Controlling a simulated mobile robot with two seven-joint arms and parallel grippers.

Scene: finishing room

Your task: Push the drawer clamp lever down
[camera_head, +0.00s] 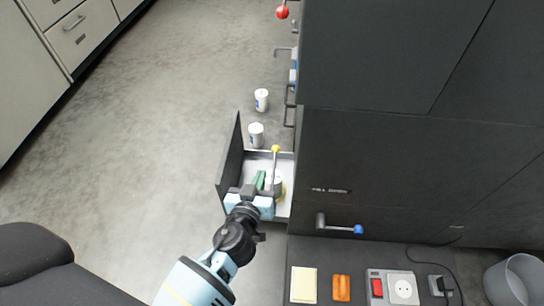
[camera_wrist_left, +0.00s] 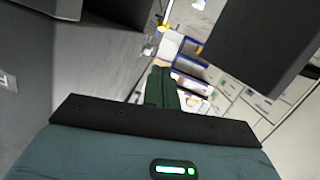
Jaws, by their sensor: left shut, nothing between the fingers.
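A lever with a yellow ball knob (camera_head: 276,149) stands up at the open drawer (camera_head: 229,160) of the dark cabinet. Its pale stem runs down into the drawer area. A yellow knob also shows near the top of the left wrist view (camera_wrist_left: 164,28). My left gripper (camera_head: 260,180) is over the drawer, just below and left of the knob in the picture, apart from it. Its green fingers (camera_wrist_left: 165,88) are shut and empty. The gripper hides part of the drawer and the lever's foot is hard to see. My right gripper is not in view.
Two white cans (camera_head: 262,100) (camera_head: 256,134) stand beyond the drawer. A blue-knobbed lever (camera_head: 358,229) and a red-knobbed one (camera_head: 282,12) are on the cabinet. A yellow pad (camera_head: 304,285), orange object (camera_head: 341,288) and socket (camera_head: 403,288) lie at the front. Open floor is left.

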